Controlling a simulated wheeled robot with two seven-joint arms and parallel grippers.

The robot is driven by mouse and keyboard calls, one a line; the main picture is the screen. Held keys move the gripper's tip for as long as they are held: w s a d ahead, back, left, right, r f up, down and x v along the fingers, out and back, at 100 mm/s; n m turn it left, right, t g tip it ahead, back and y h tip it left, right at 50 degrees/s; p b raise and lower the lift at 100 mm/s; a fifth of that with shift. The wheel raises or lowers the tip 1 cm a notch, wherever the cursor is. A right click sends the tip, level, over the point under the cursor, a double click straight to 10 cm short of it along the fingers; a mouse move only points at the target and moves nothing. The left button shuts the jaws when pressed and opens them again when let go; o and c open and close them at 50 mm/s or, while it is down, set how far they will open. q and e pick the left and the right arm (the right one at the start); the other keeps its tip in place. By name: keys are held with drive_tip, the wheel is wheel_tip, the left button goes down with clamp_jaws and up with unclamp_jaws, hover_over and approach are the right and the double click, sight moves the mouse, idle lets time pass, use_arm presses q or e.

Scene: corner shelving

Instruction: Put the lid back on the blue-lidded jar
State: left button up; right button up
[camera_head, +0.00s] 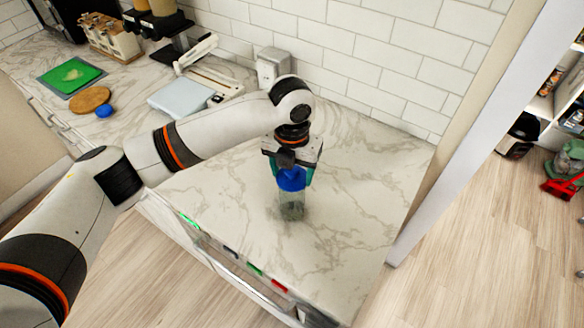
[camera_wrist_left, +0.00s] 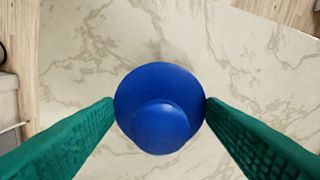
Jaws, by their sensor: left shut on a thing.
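The blue lid (camera_head: 291,179) has a round knob on top. My left gripper (camera_head: 291,172) is shut on its rim, one green finger on each side; the lid also shows in the left wrist view (camera_wrist_left: 160,105). The clear glass jar (camera_head: 291,206) stands upright on the marble counter, directly below the lid, with something greenish inside. The lid appears at or just above the jar's mouth; I cannot tell whether it is seated. In the left wrist view the lid hides the jar. My right gripper is not in view.
The marble counter (camera_head: 345,215) is clear around the jar; its front edge is near. A round wooden board (camera_head: 90,100), a small blue object (camera_head: 104,111), a green board (camera_head: 72,75) and a flat pale device (camera_head: 183,96) lie to the left. A tiled wall (camera_head: 375,65) stands behind.

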use_arm(q)
drive_tip(key=shift+r+p, duration=0.1)
drive_tip(key=shift+p, duration=0.25)
idle(0.3)
drive_tip(key=shift+f, duration=0.25)
idle(0.9)
drive_tip(key=shift+p, duration=0.55)
idle(0.5)
drive_tip(key=o, duration=1)
drive_tip(key=shift+o, duration=0.6)
drive_tip(key=shift+o, duration=0.8)
drive_tip(key=shift+r, duration=0.1)
